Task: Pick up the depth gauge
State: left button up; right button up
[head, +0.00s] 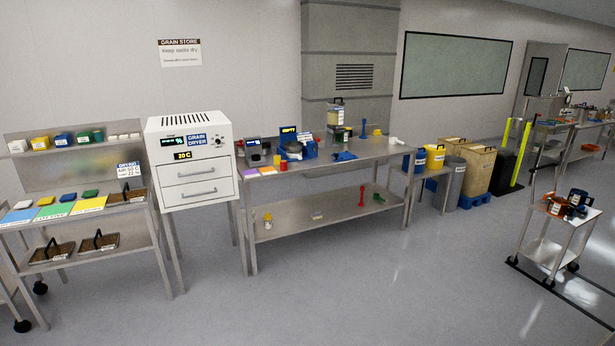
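I cannot make out a depth gauge for certain; the small items in view are too far off to identify. Several small tools and devices stand on a long steel bench (300,228) in the middle, among them a blue upright piece (363,129) and a small white item (395,140). A small wheeled cart (541,252) at the right carries orange and dark blue items (566,206), crowded together. Neither of my grippers shows in the head view.
A grain dryer (192,165) stands left of the bench, beside a rack (158,240) with coloured mats and trays. The grey floor (370,290) in front is clear.

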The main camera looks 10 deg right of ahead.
aim_at(546, 199)
jog(key=i, duration=2.15)
jog(key=z, duration=2.55)
jog(key=i, duration=6.45)
jog(key=u, duration=1.5)
